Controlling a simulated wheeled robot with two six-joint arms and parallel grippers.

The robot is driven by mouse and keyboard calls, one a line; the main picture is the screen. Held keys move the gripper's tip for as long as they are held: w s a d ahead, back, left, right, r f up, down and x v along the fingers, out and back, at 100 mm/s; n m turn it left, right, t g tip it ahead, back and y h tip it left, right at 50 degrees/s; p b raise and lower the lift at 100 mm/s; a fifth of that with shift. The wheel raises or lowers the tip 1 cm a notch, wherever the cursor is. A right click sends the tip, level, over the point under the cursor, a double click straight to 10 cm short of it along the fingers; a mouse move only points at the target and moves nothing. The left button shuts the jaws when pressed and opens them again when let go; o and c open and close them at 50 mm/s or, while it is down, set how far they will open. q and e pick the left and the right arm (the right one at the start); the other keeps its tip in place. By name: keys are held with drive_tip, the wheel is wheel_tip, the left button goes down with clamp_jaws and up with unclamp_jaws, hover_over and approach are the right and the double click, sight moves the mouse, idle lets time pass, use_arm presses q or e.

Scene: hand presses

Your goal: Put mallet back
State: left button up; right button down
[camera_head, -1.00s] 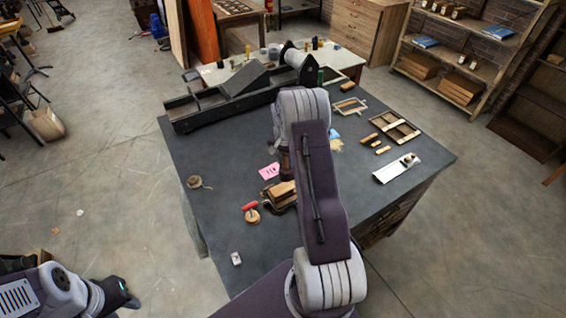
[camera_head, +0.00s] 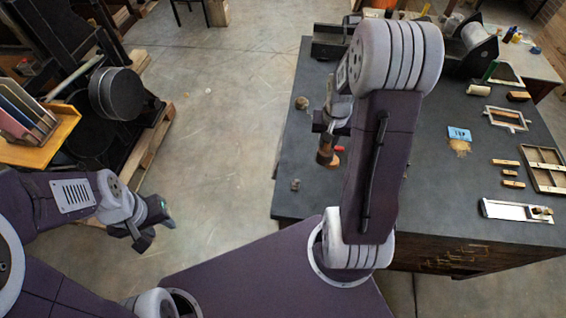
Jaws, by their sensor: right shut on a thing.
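My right gripper (camera_head: 326,122) is over the left part of the dark worktable (camera_head: 440,200), partly hidden by my own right arm. It is shut on a brown, mallet-like wooden piece (camera_head: 326,155), which hangs below it. I cannot tell whether this piece touches the table. My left gripper (camera_head: 155,228) is over the bare floor, apart from the table. It looks empty, but its finger gap is unclear.
A black press with round weights (camera_head: 117,93) stands on a pallet at the left. A yellow rack (camera_head: 38,128) is beside it. A blue card (camera_head: 459,133), wooden frames (camera_head: 506,118) and a white tray (camera_head: 515,211) lie on the table. Floor (camera_head: 225,130) between is clear.

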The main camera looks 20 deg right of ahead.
drive_tip(key=shift+w+f, duration=0.1)
drive_tip(key=shift+w, duration=0.05)
drive_tip(key=w+a+f+p, duration=0.1)
drive_tip(key=w+f, duration=0.2)
drive_tip(key=w+a+f+p, duration=0.1)
drive_tip(key=w+f+p, duration=0.1)
drive_tip(key=w+f, duration=0.2)
drive_tip(key=w+a+f+p, duration=0.2)
drive_tip(key=w+f, duration=0.2)
drive_tip(key=shift+w, duration=0.1)
drive_tip(key=shift+f, duration=0.25)
drive_tip(key=c, duration=1.2)
unclamp_jaws()
drive_tip(key=shift+a+r, duration=0.1)
drive_tip(key=shift+c, duration=0.2)
drive_tip(key=shift+r, duration=0.1)
